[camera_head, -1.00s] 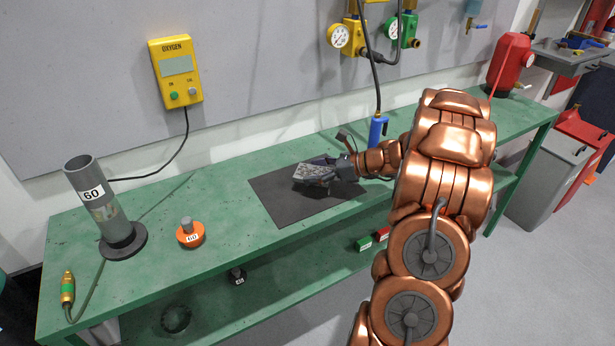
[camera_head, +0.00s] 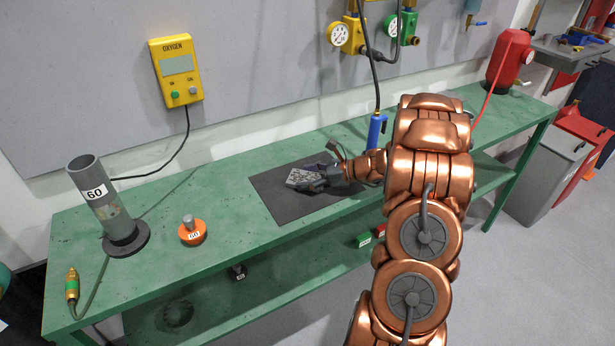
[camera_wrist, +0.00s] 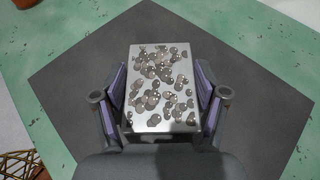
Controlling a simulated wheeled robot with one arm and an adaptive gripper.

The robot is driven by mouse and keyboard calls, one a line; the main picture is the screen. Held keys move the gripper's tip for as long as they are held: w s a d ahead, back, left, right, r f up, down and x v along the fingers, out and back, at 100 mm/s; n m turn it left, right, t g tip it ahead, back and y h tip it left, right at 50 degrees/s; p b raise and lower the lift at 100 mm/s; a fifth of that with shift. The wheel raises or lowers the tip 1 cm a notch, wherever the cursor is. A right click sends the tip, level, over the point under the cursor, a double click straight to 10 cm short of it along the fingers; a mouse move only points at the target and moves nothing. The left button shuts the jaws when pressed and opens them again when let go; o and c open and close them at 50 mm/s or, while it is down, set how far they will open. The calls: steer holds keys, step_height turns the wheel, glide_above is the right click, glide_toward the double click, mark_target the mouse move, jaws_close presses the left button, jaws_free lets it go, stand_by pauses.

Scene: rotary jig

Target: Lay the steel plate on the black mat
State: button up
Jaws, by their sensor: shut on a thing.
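The steel plate (camera_wrist: 161,60) is a pale rectangle with glossy grey blobs on its top face. My gripper (camera_wrist: 160,103) is shut on it, with one finger along each long side in the wrist view. In the head view the plate (camera_head: 303,179) shows in front of my gripper (camera_head: 317,178), over the black mat (camera_head: 284,208). The mat also shows around the plate in the wrist view (camera_wrist: 75,75). I cannot tell whether the plate touches the mat or hangs just above it.
The mat lies on a green workbench (camera_head: 150,265). A grey tube marked 60 (camera_head: 103,208) and an orange weight (camera_head: 192,235) stand to the left. A blue cylinder (camera_head: 376,131) stands behind the mat, close to my arm. The mat's front part is clear.

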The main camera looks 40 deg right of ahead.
steer(key=o, duration=1.7)
steer(key=shift+f, duration=0.1)
